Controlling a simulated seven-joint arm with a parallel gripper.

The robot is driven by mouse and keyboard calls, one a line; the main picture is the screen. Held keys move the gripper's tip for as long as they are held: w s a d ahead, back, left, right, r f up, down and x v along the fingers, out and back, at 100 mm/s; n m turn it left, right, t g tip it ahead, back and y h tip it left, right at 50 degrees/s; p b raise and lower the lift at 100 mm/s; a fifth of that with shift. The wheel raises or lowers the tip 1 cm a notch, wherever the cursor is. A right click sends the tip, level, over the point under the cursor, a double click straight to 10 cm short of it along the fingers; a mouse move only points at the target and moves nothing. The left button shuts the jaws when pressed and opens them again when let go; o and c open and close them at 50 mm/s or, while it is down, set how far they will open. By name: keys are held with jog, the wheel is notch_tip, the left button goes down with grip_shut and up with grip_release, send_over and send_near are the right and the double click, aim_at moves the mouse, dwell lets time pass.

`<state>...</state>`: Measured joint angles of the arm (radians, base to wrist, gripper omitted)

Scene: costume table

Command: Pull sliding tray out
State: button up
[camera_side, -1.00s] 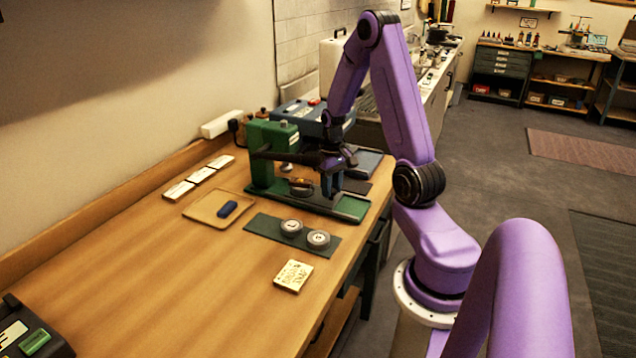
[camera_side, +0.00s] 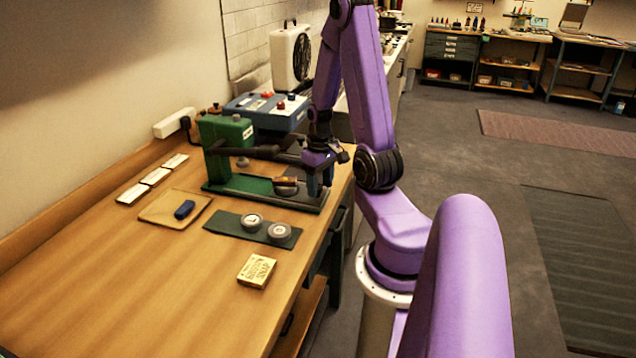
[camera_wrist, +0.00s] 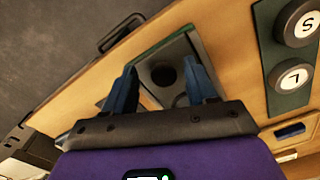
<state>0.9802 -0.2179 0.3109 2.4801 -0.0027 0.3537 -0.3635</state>
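The green press (camera_side: 228,150) stands at the back of the table on a long green base. A round dark die with a reddish-brown top (camera_side: 286,186) sits toward the base's right end, probably on the sliding tray; the tray's edges are hard to make out. My gripper (camera_side: 320,186) points down just right of the die, over the base's end. In the wrist view my gripper's blue fingers (camera_wrist: 160,88) are spread apart. Between them lies a grey, green-edged plate (camera_wrist: 178,50) with a dark round spot. I cannot tell whether either finger touches anything.
Two lettered discs (camera_side: 265,226) lie on a dark green mat in front of the press. A small box (camera_side: 257,270), a tan tray (camera_side: 160,208) with a blue piece, and a blue-grey machine (camera_side: 268,108) stand around. The front-left tabletop is clear.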

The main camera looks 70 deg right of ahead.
jog(key=shift+w+r, duration=0.1)
jog(key=shift+r, duration=0.65)
notch_tip(320, 180, up, 16)
jog(key=shift+a, duration=0.1)
dwell(0.5)
